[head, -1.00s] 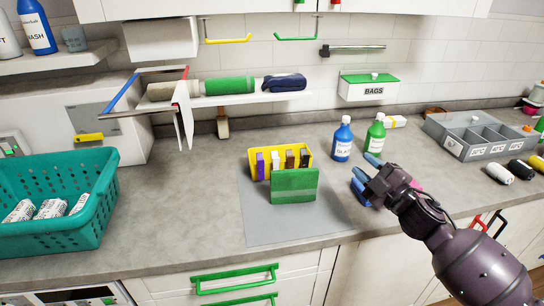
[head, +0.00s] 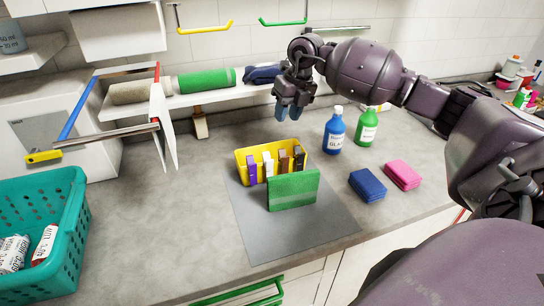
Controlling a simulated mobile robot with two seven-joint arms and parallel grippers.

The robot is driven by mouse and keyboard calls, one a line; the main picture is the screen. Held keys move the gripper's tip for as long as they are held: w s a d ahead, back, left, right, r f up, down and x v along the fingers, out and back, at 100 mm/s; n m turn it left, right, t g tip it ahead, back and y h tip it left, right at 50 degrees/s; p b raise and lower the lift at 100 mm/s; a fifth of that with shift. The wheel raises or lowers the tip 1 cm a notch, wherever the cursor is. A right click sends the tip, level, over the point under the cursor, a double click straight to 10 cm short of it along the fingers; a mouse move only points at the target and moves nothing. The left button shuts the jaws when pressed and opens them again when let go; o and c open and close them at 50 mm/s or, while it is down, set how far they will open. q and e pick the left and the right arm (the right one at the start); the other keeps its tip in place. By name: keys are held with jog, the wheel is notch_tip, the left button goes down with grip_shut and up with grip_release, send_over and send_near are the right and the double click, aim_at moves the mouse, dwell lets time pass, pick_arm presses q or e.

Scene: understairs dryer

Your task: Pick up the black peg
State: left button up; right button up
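The black peg (head: 299,160) stands at the right end of a row of pegs in a yellow container (head: 243,164). Purple (head: 252,170), white (head: 267,166) and brown (head: 283,162) pegs stand to its left. A green block (head: 293,190) stands in front and hides part of the container. My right gripper (head: 288,112) points down above and behind the container, with its blue fingertips apart and nothing between them. It is clear of the pegs. My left gripper is not in view.
A blue bottle (head: 333,133) and a green bottle (head: 367,127) stand to the right of the container. Blue (head: 367,186) and pink (head: 403,175) folded cloths lie in front. A shelf (head: 200,95) with rolls is behind left; a teal basket (head: 65,240) is at left. The grey mat (head: 320,232) has free room.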

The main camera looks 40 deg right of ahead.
aim_at(298, 148)
jog(key=shift+m+g+h, duration=0.7)
jog(key=shift+g+h, duration=0.2)
jog(key=f, duration=0.2)
jog(key=s+d+f, duration=0.1)
jog(key=f, duration=0.1)
jog(key=s+d+f, duration=0.1)
jog(key=f, duration=0.1)
jog(key=shift+s+d, duration=0.2)
jog(key=shift+s, duration=0.05)
jog(key=shift+a+f, duration=0.1)
jog(key=shift+f, duration=0.4)
notch_tip(298, 148, down, 4)
jog(key=shift+s+a+f+p, duration=0.1)
jog(key=shift+s+p, duration=0.05)
jog(key=shift+p, duration=0.2)
grip_shut()
